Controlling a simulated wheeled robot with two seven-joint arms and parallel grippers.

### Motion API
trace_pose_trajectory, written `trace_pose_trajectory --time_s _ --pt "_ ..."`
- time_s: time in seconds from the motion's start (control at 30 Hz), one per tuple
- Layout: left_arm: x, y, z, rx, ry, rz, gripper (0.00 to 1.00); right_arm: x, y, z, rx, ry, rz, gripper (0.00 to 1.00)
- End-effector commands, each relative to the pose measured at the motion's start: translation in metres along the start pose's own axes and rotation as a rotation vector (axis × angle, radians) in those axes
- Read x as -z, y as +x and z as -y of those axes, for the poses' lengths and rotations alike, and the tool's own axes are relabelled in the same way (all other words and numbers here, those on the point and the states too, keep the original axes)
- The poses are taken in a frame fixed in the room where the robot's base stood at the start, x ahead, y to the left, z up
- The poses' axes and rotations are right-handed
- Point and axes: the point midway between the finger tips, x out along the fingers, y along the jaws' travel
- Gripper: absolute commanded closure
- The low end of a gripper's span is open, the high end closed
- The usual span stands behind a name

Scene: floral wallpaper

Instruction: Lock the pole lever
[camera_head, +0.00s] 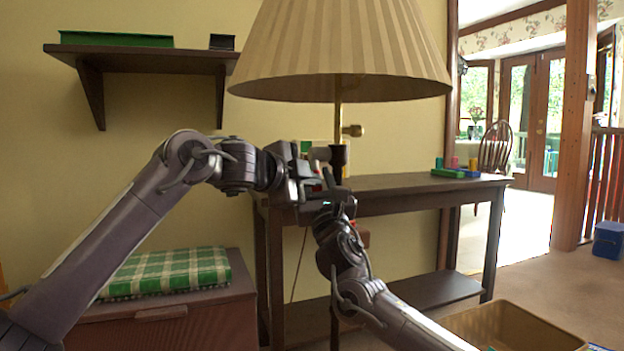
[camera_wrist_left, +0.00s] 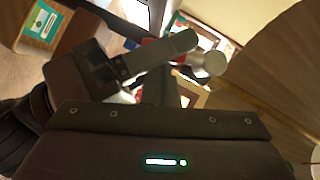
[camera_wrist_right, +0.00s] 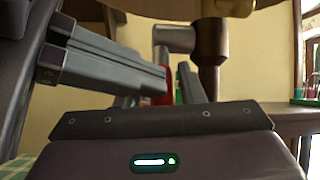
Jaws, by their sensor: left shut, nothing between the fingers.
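A floor lamp's brass pole (camera_head: 338,117) stands upright under a pleated shade (camera_head: 340,45). It has a dark collar (camera_head: 339,158) with a short grey lever (camera_head: 319,154) pointing left; in the right wrist view the lever (camera_wrist_right: 176,40) joins the collar (camera_wrist_right: 208,48). My left gripper (camera_head: 308,170) is shut and empty beside the lever; in the left wrist view its fingertip overlaps the lever's pale rounded end (camera_wrist_left: 210,65), contact unclear. My right gripper (camera_head: 327,182) is just below the lever and collar. Its finger (camera_wrist_right: 110,65) shows, but its opening is unclear.
A dark console table (camera_head: 400,186) stands behind the pole, with colored blocks (camera_head: 455,171) on it. A wall shelf (camera_head: 150,60) is at upper left. A chest (camera_head: 190,320) with a green checked cushion (camera_head: 170,272) is lower left. An open cardboard box (camera_head: 515,330) is lower right.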

Motion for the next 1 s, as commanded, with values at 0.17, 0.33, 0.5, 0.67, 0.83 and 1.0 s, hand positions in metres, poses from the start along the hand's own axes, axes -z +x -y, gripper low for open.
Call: trace_pose_trajectory --time_s 0.17,0.33,0.5,0.67,0.83,1.0 --pt "-0.004 0.002 -0.005 -0.011 -0.003 0.008 1.00 -0.006 0.001 -0.001 -0.001 0.006 0.011 0.53" --pt "-0.003 0.003 -0.006 -0.014 -0.002 0.005 1.00 -0.007 0.002 -0.001 -0.001 0.007 0.013 0.53" --pt "-0.002 0.003 -0.007 -0.017 -0.001 0.003 1.00 -0.007 -0.003 0.000 0.000 0.006 0.014 0.53" --pt "-0.003 0.003 -0.007 -0.016 -0.002 0.005 1.00 -0.007 -0.019 0.001 -0.001 0.007 0.015 0.53" --pt "-0.005 0.002 -0.005 -0.012 -0.003 0.008 1.00 -0.005 -0.044 0.002 0.001 0.006 0.012 0.53" --pt "-0.006 0.001 -0.004 -0.009 -0.004 0.010 1.00 -0.004 -0.065 0.003 0.005 0.004 0.010 0.53"
